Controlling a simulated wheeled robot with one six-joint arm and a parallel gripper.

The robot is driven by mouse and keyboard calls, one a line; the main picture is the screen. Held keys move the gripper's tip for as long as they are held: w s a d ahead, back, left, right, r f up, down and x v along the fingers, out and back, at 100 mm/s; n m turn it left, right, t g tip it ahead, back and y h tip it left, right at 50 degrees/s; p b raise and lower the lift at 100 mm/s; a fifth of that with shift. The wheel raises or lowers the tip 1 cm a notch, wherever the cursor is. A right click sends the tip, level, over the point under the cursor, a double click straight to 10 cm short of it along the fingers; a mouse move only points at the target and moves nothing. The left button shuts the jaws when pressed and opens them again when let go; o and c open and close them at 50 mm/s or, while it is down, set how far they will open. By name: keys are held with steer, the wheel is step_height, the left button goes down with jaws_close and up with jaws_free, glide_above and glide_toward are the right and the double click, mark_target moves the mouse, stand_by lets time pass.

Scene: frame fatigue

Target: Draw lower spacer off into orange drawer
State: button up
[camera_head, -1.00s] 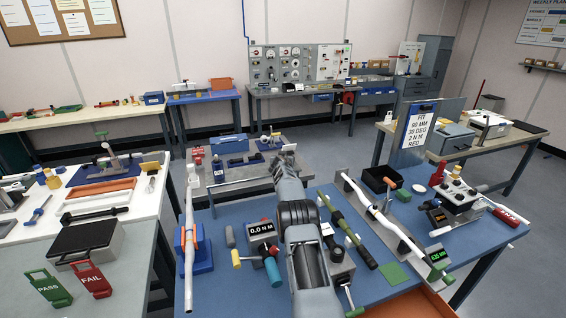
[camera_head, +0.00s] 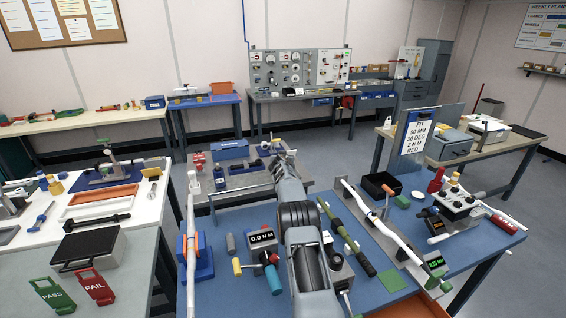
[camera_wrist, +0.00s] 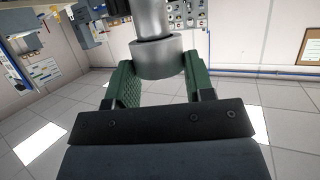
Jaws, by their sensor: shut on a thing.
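In the wrist view the green jaws of my gripper (camera_wrist: 158,84) are closed on either side of a smooth grey collar, the spacer (camera_wrist: 158,60). A narrower grey cylinder (camera_wrist: 152,20) rises directly above the spacer in line with it. I cannot tell whether the spacer is still around a tube or has come clear. In the head view my arm reaches away over the blue bench, and its far end hides the jaws and spacer. The orange drawer (camera_head: 412,306) shows at the bottom right, under the bench's front edge, partly cut off by the frame.
A white table (camera_head: 140,215) stands left. Grey floor lies between benches.

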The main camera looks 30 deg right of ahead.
steer(key=shift+r+p, duration=1.35)
steer(key=shift+r, duration=0.8)
steer(key=shift+r, duration=0.1)
steer(key=shift+r, duration=1.9)
steer(key=shift+a, duration=0.1)
